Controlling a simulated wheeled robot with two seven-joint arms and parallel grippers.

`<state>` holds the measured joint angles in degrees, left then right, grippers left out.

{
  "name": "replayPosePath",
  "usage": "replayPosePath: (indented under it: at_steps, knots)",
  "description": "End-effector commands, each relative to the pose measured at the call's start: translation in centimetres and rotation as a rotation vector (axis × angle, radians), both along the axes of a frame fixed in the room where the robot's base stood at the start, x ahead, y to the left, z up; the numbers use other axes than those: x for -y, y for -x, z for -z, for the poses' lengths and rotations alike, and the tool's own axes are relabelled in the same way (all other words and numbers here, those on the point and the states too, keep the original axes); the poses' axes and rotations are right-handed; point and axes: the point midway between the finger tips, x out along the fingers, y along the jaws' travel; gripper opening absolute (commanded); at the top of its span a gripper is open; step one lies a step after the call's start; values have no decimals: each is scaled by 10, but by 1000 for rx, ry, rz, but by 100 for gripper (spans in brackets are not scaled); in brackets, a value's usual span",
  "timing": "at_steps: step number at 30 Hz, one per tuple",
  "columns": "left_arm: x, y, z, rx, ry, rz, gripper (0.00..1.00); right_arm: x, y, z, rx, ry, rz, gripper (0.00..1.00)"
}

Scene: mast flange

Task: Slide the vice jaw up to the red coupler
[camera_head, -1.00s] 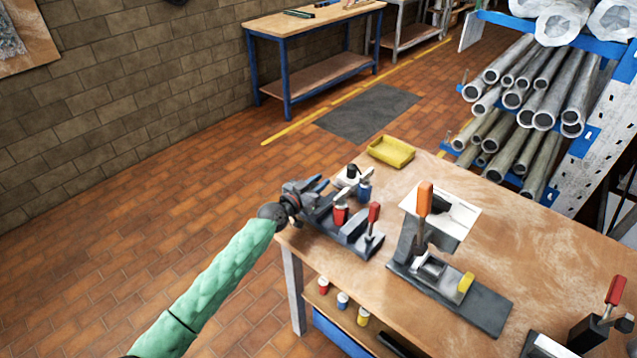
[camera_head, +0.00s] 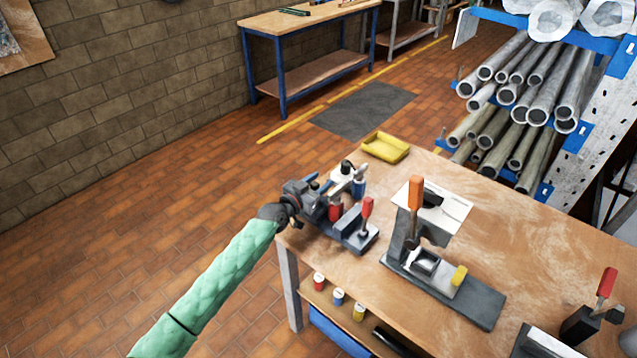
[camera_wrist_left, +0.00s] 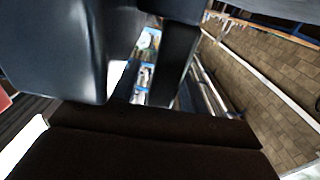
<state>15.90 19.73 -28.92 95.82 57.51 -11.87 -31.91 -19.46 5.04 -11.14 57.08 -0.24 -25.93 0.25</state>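The red coupler (camera_head: 335,212) stands at the near-left corner of the workbench, at the left part of a small dark vice (camera_head: 355,240). The vice has a grey block, which looks like its jaw (camera_head: 349,222), just right of the coupler, and a red-handled lever (camera_head: 367,207). My left gripper (camera_head: 347,182) is above and behind the red coupler, with its fingers pointing right. In the left wrist view its two dark fingers (camera_wrist_left: 145,60) are apart with nothing seen between them. It partly hides the vice's far end. My right gripper is out of view.
A blue coupler (camera_head: 358,188) and a white, black-topped item (camera_head: 344,172) stand close behind the gripper. A yellow tray (camera_head: 386,147) is farther back. A larger fixture with an orange handle (camera_head: 415,193) stands to the right. Bare bench top (camera_head: 530,240) lies beyond it.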

Motion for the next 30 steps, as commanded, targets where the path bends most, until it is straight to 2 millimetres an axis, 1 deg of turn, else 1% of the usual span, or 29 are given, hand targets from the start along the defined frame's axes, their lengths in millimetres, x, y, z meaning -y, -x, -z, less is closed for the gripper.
replayPosePath:
  at_steps: [5,10,11,13,18,24,30]
  knots:
    - [0,1,0,0,0,0,44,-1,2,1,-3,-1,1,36]
    - [-8,12,3,1,-1,1,44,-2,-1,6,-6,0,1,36]
    - [-10,16,3,0,-1,1,44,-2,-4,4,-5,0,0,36]
    - [-17,25,4,1,-1,0,44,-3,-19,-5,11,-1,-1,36]
    - [-30,43,3,0,-1,1,44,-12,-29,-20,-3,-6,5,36]
    - [-41,59,1,1,-2,0,44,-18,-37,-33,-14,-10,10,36]
    - [-44,64,0,1,-1,0,44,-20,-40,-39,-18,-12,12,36]
